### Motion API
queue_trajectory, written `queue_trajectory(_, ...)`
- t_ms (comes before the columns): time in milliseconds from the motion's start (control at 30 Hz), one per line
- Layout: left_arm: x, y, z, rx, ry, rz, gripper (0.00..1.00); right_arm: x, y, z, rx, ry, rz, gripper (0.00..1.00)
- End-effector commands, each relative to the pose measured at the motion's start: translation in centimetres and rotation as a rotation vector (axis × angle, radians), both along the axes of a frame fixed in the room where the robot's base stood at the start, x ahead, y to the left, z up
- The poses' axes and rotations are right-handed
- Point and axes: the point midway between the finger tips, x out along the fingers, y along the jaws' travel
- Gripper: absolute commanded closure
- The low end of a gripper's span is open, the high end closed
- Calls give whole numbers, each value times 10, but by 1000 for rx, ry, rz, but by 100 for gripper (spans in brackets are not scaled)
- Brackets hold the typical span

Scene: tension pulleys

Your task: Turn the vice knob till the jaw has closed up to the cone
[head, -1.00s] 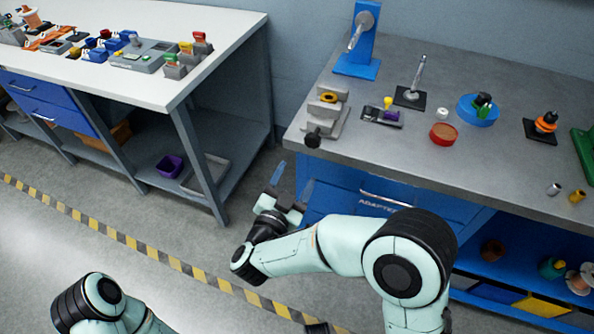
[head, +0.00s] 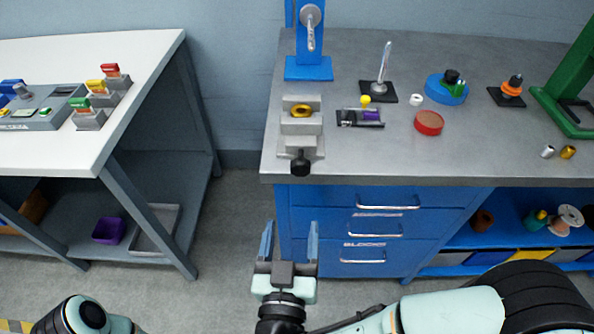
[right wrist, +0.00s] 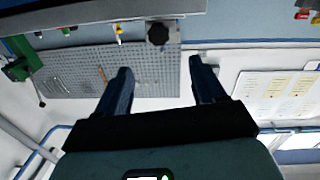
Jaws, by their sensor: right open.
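The grey vice (head: 298,140) stands at the left front of the grey bench. Its black knob (head: 300,163) sticks out over the bench's front edge. A gold round piece with a dark middle, seen from above and probably the cone (head: 301,110), sits between the jaws. I cannot tell how wide the jaw gap is. My right gripper (head: 290,232) is open and empty, in front of the drawers, below and apart from the knob. In the right wrist view the knob (right wrist: 158,33) shows beyond and between the open fingers (right wrist: 160,78). My left gripper is out of view.
Blue drawers (head: 345,225) with handles stand under the bench. A blue stand (head: 308,66) rises behind the vice. A dark holder with a purple piece (head: 360,117) sits right of it. A white table (head: 140,90) is at left, with open floor between.

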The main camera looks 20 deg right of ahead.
Motion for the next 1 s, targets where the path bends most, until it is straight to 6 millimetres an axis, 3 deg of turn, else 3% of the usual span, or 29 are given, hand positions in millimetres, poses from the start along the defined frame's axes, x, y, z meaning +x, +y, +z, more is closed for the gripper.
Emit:
queue_trajectory(167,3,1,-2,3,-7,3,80,18,-8,0,1,0,-5,31)
queue_trajectory(633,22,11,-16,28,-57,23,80,105,-39,-1,1,0,-3,31)
queue_trajectory(800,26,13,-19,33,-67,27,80,120,-44,0,0,0,-2,31)
queue_trajectory(1000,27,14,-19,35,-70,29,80,125,-46,0,0,0,0,31)
